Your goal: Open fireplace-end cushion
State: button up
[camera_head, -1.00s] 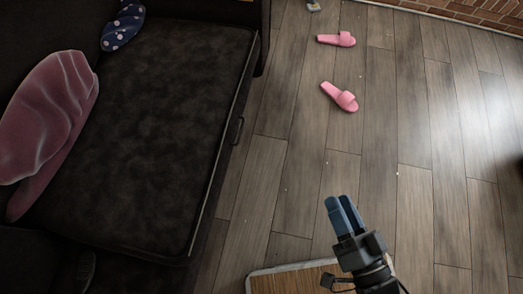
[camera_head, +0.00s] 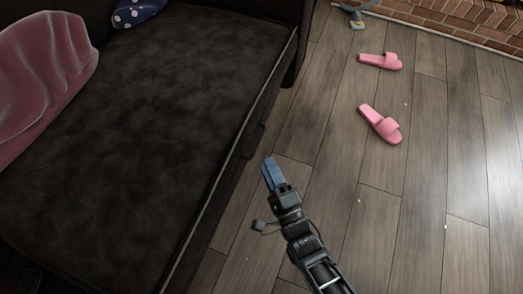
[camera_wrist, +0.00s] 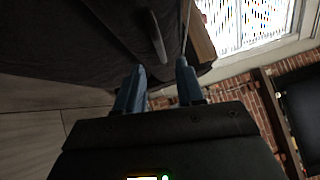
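The dark seat cushion (camera_head: 150,110) of the sofa fills the left of the head view and looks flat and closed. Its dark handle (camera_head: 254,141) is on the sofa's front face, hard to make out there. In the wrist view the handle (camera_wrist: 155,36) is a dark curved bar just beyond the fingertips. My gripper (camera_head: 269,160) is beside the sofa's front edge, close to the handle. I see no contact with the handle.
Two pink slippers (camera_head: 380,61) (camera_head: 381,124) lie on the wooden floor right of the sofa. A brick hearth (camera_head: 450,20) is at the far right. A pink throw (camera_head: 40,85) and a dotted blue pillow (camera_head: 136,12) rest on the sofa. A bright window (camera_wrist: 245,20) shows in the wrist view.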

jog(key=b+x, duration=0.1)
jog(key=x, duration=0.5)
jog(key=shift+w, duration=0.3)
jog(key=shift+a+r, duration=0.1)
jog(key=shift+r, duration=0.05)
jog(key=shift+c, duration=0.3)
grip_shut()
